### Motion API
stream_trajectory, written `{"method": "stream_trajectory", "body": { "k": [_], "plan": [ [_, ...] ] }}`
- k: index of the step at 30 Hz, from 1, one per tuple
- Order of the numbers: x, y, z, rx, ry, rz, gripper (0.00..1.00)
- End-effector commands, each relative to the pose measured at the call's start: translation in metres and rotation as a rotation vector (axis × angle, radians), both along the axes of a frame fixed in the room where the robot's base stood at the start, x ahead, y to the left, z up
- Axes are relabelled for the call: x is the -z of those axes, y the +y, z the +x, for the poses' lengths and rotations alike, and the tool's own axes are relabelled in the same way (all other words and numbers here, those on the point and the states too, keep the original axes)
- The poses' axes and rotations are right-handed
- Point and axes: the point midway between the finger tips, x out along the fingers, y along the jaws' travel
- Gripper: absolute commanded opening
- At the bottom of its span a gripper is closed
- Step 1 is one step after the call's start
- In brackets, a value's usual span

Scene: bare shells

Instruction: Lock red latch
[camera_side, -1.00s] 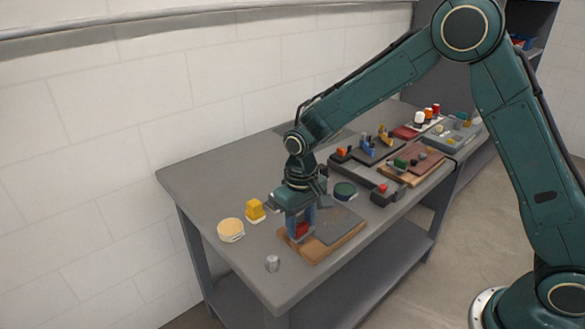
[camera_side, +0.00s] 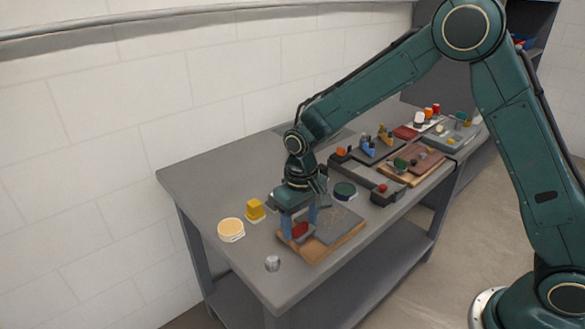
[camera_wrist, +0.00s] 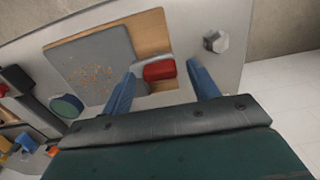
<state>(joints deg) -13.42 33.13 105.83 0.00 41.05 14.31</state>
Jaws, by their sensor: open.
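The red latch (camera_wrist: 159,70) lies on a wooden board (camera_wrist: 150,35) beside a grey plate (camera_wrist: 92,66) in the wrist view. In the side view the latch (camera_side: 300,230) shows at the left part of the board (camera_side: 318,257), partly behind a finger. My gripper (camera_wrist: 163,78) is open, with its two blue fingers apart on either side of the latch; whether they touch it I cannot tell. In the side view my gripper (camera_side: 299,228) points down over the board's left part.
A grey metal nut-like piece (camera_side: 272,263) stands near the table's front edge. A round cream-topped container (camera_side: 231,230) and a yellow block (camera_side: 255,210) are to the left. A dark green round piece (camera_side: 345,190) and several fixtures are behind.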

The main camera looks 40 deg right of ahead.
Motion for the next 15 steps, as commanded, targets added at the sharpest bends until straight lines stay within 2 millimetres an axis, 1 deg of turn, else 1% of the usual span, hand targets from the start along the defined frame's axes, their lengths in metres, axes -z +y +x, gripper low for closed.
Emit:
{"method": "stream_trajectory", "body": {
  "k": [5,8,15],
  "plan": [
    [-0.011,0.000,0.001,0.000,-0.002,0.001,0.60],
    [-0.023,0.000,0.001,0.000,-0.004,0.001,0.60],
    [-0.061,0.000,0.001,0.000,-0.006,0.001,0.60]
  ]
}}
